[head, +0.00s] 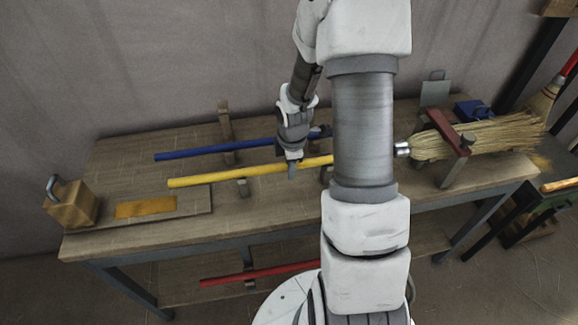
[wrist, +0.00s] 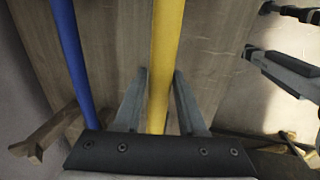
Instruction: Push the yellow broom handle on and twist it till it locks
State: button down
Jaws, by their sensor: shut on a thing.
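The yellow broom handle (head: 225,176) lies level above the workbench, across the middle. My gripper (head: 291,170) is shut on it near its visible right part. In the wrist view the yellow handle (wrist: 164,50) runs between the two fingers (wrist: 160,75). The straw broom head (head: 485,135) lies on its side at the right of the bench, with a metal socket (head: 402,149) facing left. A dark red clamp bar (head: 447,132) crosses it. My arm hides the handle's right end and the space before the socket, so I cannot tell whether they touch.
A blue handle (head: 210,150) lies behind the yellow one, and wooden rests (head: 226,130) stand nearby. A wooden block with a metal loop (head: 70,203) stands at the bench's left end. A red handle (head: 250,273) lies on the lower shelf.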

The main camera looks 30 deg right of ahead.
jog(key=shift+s+d+t+h+b, duration=0.15)
jog(key=shift+t+b, duration=0.5)
jog(key=shift+b, duration=0.95)
jog(key=shift+s+d+t+h+b, duration=0.2)
jog(key=shift+t+b, duration=0.45)
jog(key=shift+b, duration=0.9)
jog(key=shift+w+f+t+h+b, duration=0.2)
jog(key=shift+t+b, duration=0.5)
jog(key=shift+b, duration=1.65)
jog(key=shift+s+r+t+h+b, duration=0.2)
jog(key=shift+t+b, duration=0.5)
jog(key=shift+b, duration=1.6)
jog(key=shift+w+f, duration=0.1)
jog(key=shift+w, duration=0.05)
jog(key=c, duration=0.7)
grip_release()
jog(key=o, duration=0.7)
jog(key=shift+w+a, duration=0.1)
jog(key=shift+r, duration=0.2)
jog(key=p+v, duration=0.2)
jog(key=v, duration=0.7)
jog(key=shift+s+a+r+p, duration=0.2)
jog(key=shift+s+r+p, duration=0.05)
jog(key=shift+s+p, duration=0.15)
